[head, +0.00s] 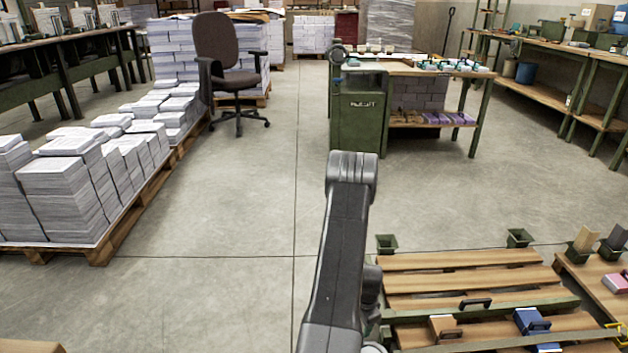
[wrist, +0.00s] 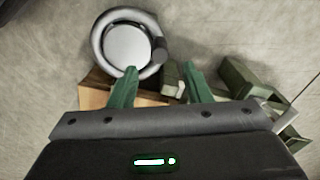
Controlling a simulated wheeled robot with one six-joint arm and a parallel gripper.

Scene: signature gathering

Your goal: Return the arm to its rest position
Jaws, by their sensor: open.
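My arm (head: 340,240) rises from the bottom centre of the head view, bent at its grey elbow in front of the open floor. My gripper (wrist: 159,82) shows in the wrist view with its two green fingers apart and nothing between them. I cannot make out the gripper in the head view.
A wooden slatted bench (head: 460,260) with small green cups and blocks stands at the lower right. Paper stacks (head: 65,190) sit on a pallet at left. A chair (head: 225,65) and a green workbench (head: 357,120) stand farther back. The middle floor is clear.

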